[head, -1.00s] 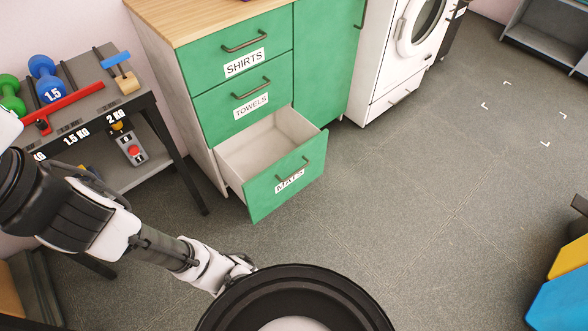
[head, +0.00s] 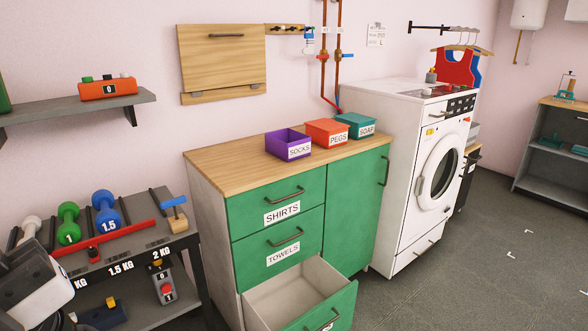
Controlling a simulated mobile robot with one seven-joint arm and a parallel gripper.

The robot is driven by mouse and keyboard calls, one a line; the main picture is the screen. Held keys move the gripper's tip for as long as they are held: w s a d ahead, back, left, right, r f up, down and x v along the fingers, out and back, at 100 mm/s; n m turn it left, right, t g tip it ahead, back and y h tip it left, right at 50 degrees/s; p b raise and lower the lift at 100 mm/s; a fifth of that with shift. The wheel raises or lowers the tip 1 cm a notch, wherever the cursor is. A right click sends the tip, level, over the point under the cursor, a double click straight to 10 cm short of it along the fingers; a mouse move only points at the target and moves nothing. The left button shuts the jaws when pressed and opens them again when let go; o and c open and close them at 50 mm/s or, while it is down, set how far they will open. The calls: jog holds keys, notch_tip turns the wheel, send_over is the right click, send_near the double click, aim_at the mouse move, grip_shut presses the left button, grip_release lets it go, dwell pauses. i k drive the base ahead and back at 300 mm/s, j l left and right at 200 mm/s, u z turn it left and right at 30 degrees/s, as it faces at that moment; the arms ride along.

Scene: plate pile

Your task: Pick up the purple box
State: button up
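The purple box (head: 289,143) is an open-topped bin labelled SOCKS. It stands upright on the wooden top of the green cabinet, left of the other two bins. No gripper touches it. Part of my arm shows at the lower left of the head view, well away from the box. My gripper is outside the current view.
An orange PEGS bin (head: 327,132) and a teal SOAP bin (head: 356,125) stand to the right on the cabinet top (head: 222,155). The bottom drawer (head: 285,298) is pulled out. A dumbbell rack (head: 120,255) stands left. The washing machine (head: 408,170) stands right.

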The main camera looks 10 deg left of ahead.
aim_at(288, 145)
jog(key=i, duration=0.85)
jog(key=i+j, duration=0.15)
jog(key=i, duration=0.7)
